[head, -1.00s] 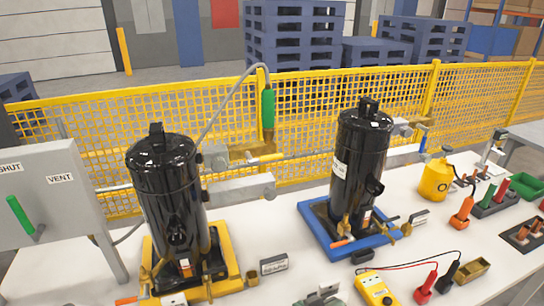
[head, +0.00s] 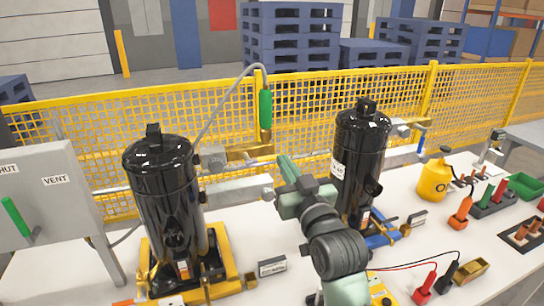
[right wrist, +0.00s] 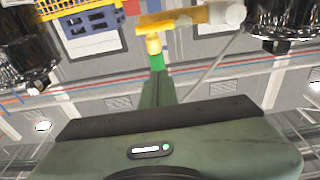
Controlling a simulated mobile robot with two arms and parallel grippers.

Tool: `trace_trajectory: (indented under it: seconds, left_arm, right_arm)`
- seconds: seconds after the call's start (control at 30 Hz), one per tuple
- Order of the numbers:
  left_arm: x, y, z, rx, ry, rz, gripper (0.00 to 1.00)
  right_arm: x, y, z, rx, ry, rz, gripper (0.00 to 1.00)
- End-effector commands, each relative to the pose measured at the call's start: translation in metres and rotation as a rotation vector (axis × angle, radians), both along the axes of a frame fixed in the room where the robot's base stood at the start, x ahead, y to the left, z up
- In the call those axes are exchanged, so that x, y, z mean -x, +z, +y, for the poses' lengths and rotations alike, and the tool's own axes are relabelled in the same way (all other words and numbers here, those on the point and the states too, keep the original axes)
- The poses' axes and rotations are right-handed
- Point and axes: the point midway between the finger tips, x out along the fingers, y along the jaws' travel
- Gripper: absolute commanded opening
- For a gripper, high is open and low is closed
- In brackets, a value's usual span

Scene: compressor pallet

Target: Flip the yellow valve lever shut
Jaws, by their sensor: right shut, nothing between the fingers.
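The yellow valve lever (head: 250,154) sits on the pipe between the two black compressor cylinders, below the green hose sleeve (head: 265,108). It also shows at the top of the right wrist view (right wrist: 172,20), beside a brass fitting (right wrist: 153,45). My right gripper (head: 286,163) is raised between the cylinders, its fingers pointing up and away, just right of the lever in the head view. The fingers (right wrist: 158,78) are shut and empty. They seem apart from the lever; the exact gap is hard to tell. My left gripper is out of view.
The left black cylinder (head: 168,200) and right black cylinder (head: 358,160) stand close on either side. A grey SHUT/VENT panel (head: 45,195) is at the left. A yellow mesh fence (head: 330,105) runs behind. A yellow jug (head: 433,180) stands at the right.

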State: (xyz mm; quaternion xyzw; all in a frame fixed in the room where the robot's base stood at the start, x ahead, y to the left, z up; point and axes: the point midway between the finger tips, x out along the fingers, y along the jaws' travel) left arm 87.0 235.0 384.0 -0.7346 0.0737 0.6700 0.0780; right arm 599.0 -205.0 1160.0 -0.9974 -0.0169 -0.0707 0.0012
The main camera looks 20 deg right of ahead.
Motion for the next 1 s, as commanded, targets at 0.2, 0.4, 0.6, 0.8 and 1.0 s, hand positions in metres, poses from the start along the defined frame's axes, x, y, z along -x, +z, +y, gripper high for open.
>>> trace_trajectory:
  seconds: [0.2, 0.4, 0.6, 0.8, 1.0]
  left_arm:
    - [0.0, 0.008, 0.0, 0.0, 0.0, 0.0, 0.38]
    - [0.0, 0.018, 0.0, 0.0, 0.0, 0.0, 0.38]
    - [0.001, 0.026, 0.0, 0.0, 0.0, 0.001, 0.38]
    - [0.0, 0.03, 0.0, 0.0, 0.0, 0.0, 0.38]
    - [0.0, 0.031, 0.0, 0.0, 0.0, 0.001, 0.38]
  right_arm:
    - [-0.025, 0.006, 0.001, -0.001, 0.001, 0.001, 0.0]
    - [-0.068, 0.013, 0.003, -0.001, 0.001, 0.001, 0.0]
    - [-0.098, 0.006, 0.003, 0.0, 0.0, 0.008, 0.0]
    - [-0.091, -0.019, 0.003, 0.0, 0.001, 0.005, 0.0]
    - [-0.09, -0.026, 0.003, 0.0, 0.0, 0.001, 0.0]
